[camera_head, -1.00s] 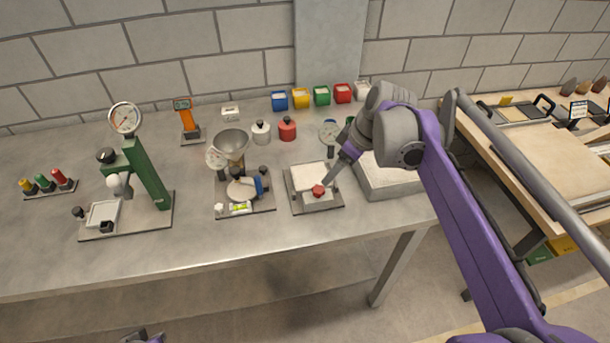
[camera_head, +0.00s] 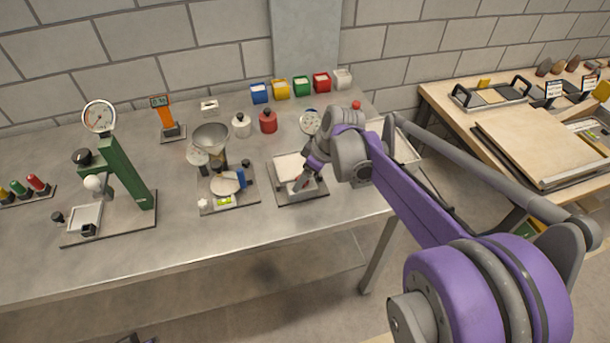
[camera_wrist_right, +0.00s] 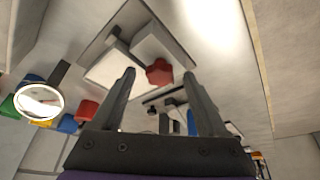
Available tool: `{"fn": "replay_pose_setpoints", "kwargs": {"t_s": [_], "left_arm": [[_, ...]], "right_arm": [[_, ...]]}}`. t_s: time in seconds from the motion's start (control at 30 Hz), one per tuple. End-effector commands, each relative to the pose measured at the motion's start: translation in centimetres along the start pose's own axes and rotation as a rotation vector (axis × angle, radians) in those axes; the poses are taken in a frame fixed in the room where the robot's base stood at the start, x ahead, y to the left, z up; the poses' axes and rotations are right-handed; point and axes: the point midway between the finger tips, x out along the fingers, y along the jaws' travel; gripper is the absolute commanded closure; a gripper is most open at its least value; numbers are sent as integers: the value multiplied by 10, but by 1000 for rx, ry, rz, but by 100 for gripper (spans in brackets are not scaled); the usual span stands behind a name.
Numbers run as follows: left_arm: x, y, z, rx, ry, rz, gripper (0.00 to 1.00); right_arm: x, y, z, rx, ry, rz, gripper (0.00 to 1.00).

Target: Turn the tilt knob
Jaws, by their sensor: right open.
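The sandbed (camera_head: 288,166), a white bed on a grey base plate, sits near the front of the metal table. It also shows in the right wrist view (camera_wrist_right: 118,68). The red lobed tilt knob (camera_wrist_right: 159,71) is on its front side; in the head view my right gripper mostly hides it. My right gripper (camera_head: 301,185) reaches down to the front of the sandbed. In the right wrist view its jaws (camera_wrist_right: 160,76) are open, with the knob framed between the fingertips; contact is not visible. A scrap of my left gripper (camera_head: 138,339) shows at the bottom edge, its jaws unclear.
Left of the sandbed stands a hopper device (camera_head: 211,137) on its own plate. Further left is a green-post gauge stand (camera_head: 128,172). A light tray (camera_head: 410,152) is close on the right, behind my arm. Coloured bins (camera_head: 302,87) line the back.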

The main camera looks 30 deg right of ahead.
Motion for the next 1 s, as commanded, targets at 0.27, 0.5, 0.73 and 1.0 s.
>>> {"fn": "replay_pose_setpoints", "kwargs": {"t_s": [0.27,0.5,0.73,1.0], "left_arm": [[0,0,0,0,0,0,100],[0,0,0,0,0,0,100],[0,0,0,0,0,0,100],[0,0,0,0,0,0,100]], "right_arm": [[0,0,0,0,0,0,49],[0,0,0,0,0,0,92],[-1,0,0,4,0,2,100],[-1,-1,0,77,1,32,100]]}}
